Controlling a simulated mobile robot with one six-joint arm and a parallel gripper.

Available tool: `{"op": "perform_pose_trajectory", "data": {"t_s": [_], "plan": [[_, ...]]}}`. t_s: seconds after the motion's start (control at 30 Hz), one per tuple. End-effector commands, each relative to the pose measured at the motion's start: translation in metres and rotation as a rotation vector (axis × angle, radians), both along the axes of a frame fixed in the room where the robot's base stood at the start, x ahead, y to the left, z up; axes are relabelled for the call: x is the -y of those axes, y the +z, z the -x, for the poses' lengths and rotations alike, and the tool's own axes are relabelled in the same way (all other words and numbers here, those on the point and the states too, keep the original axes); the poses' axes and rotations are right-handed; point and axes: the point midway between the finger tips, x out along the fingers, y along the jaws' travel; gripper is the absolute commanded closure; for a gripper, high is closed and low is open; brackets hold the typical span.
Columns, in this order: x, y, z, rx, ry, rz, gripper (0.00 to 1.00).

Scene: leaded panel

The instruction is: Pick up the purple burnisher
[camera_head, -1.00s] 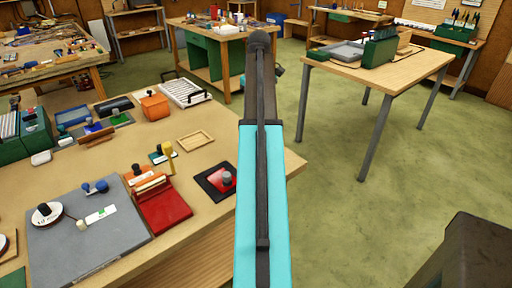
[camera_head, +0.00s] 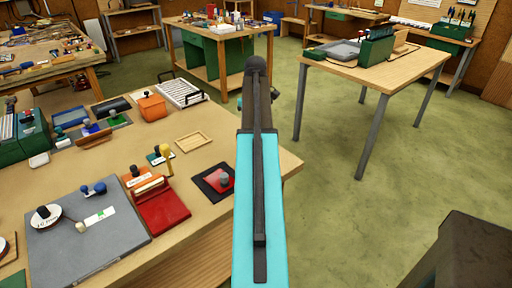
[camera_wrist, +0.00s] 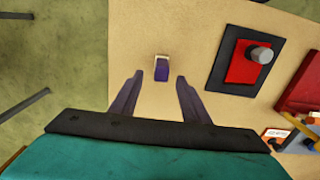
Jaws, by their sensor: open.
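The purple burnisher (camera_wrist: 162,72) lies on the wooden table in the wrist view. It is short, with a purple body and a pale end pointing away from my gripper. My gripper (camera_wrist: 158,78) is open, its two dark fingers spread to the left and right of the burnisher in the picture. Nothing is held between them. I cannot tell how high the fingertips are above the table. In the head view my teal arm covers that part of the table, and neither the burnisher nor my fingers can be made out.
A black mat with a red pad (camera_head: 216,181) and a grey knob lies close by. The table's edge is near the burnisher, with green floor beyond.

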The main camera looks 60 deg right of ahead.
Motion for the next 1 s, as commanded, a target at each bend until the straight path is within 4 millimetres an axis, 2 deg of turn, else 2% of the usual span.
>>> {"op": "perform_pose_trajectory", "data": {"t_s": [0.2,0.67,1.0], "plan": [[0.000,-0.013,0.001,0.000,-0.001,0.000,0.58],[0.000,-0.016,0.001,0.000,-0.001,0.000,0.58],[-0.003,-0.040,0.002,-0.002,-0.002,-0.002,0.58]]}}
